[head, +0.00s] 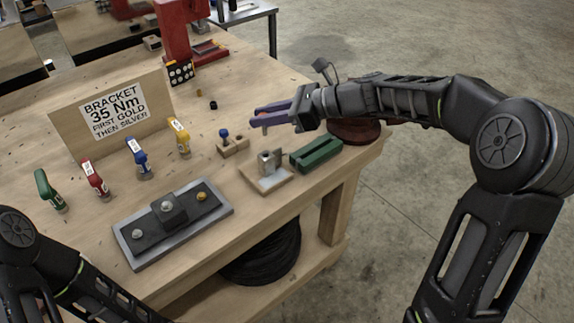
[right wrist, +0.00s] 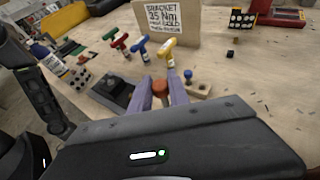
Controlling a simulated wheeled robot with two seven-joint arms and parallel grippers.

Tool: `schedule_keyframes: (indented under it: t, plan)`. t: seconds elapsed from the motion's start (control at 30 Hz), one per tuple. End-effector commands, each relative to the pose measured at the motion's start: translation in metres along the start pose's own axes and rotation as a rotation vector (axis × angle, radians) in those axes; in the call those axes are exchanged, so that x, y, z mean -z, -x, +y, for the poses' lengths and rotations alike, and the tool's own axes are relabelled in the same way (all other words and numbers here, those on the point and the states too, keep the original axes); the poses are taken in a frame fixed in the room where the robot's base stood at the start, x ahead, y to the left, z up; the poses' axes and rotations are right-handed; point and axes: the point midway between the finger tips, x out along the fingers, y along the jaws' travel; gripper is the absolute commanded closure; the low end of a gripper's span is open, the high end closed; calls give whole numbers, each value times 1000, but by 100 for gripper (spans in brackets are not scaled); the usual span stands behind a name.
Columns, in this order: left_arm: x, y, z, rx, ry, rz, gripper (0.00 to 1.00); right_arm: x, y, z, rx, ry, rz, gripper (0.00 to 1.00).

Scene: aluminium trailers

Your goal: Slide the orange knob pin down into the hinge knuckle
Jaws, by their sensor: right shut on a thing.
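My right gripper (head: 263,115), with purple fingers, is shut on the orange knob pin and held above the table. The hinge knuckle (head: 267,162) is a small grey metal piece standing upright on a pale base plate near the table's front right edge. The gripper is apart from it, farther back on the table side. My left arm comes in at the lower left; its gripper is out of the picture.
A wooden block with a blue knob (head: 224,133) stands left of the hinge. A green block (head: 316,154) lies to its right. A grey tray (head: 128,255) with a bracket, several coloured T-handle tools and a sign board (head: 70,130) stand farther left. A dark red round object (head: 354,131) sits behind the green block.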

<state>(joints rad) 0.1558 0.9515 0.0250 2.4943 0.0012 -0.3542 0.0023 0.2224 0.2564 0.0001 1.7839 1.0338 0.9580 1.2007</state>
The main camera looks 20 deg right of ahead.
Motion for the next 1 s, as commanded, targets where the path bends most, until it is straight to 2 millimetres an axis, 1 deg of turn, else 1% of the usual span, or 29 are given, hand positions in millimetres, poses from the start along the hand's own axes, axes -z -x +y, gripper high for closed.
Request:
schedule_keyframes:
  t: [0.23,0.33,0.43,0.6,0.7,0.8,1.0]
  plan:
    - [0,0,0,0,0,0,19,0,0,0,0,-3,-2,100]
    - [0,0,0,0,0,0,19,3,-1,0,0,-4,-2,100]
    - [0,1,0,0,0,0,19,14,-6,0,-1,-7,-2,100]
    - [0,2,1,0,0,0,19,44,-18,0,0,-8,0,100]
    - [0,2,1,0,0,0,19,54,-23,0,-1,-6,-2,100]
    - [0,2,1,1,0,-1,19,58,-24,0,0,-3,-2,100]
    - [0,2,1,1,0,-1,19,58,-24,0,1,-3,-2,100]
